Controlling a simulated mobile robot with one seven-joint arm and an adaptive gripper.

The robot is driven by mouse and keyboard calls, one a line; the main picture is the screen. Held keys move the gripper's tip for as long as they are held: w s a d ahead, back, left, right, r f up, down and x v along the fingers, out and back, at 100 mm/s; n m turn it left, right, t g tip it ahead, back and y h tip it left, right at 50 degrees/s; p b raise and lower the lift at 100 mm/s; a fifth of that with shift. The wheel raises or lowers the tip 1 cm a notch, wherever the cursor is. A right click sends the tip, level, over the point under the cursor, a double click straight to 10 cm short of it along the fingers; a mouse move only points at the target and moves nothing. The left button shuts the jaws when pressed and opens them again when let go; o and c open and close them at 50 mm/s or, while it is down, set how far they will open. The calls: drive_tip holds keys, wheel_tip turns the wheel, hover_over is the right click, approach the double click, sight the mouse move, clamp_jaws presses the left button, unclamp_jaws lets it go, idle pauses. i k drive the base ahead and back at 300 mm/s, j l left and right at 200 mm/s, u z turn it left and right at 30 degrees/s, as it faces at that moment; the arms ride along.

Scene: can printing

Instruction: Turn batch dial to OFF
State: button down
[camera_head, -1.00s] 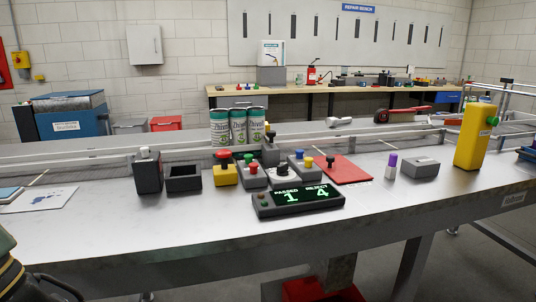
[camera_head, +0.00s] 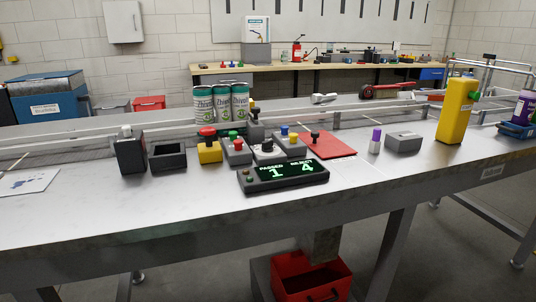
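A small control unit with a white face and a dark knob (camera_head: 267,150) stands among the button boxes at the middle of the grey bench (camera_head: 120,225); it looks like the batch dial, but its labels and setting are too small to read. Its lower part is partly hidden behind the black counter display (camera_head: 284,175), which reads PASSED 1 and REJECT 4. A grey box with red and green buttons (camera_head: 236,150) is to its left, and a grey box with blue and yellow buttons (camera_head: 290,144) is to its right. My gripper is not in view.
A yellow box with a red button (camera_head: 208,148), an open black box (camera_head: 168,157) and a black unit (camera_head: 129,154) stand left. Several cans (camera_head: 221,102) stand behind. A red mat (camera_head: 333,146) and a yellow post (camera_head: 455,111) are right. The bench front is clear.

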sight(267, 145)
drive_tip(key=i+j, duration=0.15)
drive_tip(key=j, duration=0.25)
drive_tip(key=i+j, duration=0.15)
drive_tip(key=j, duration=0.2)
drive_tip(key=i+j, duration=0.3)
drive_tip(key=i, duration=0.2)
drive_tip(key=z, duration=0.05)
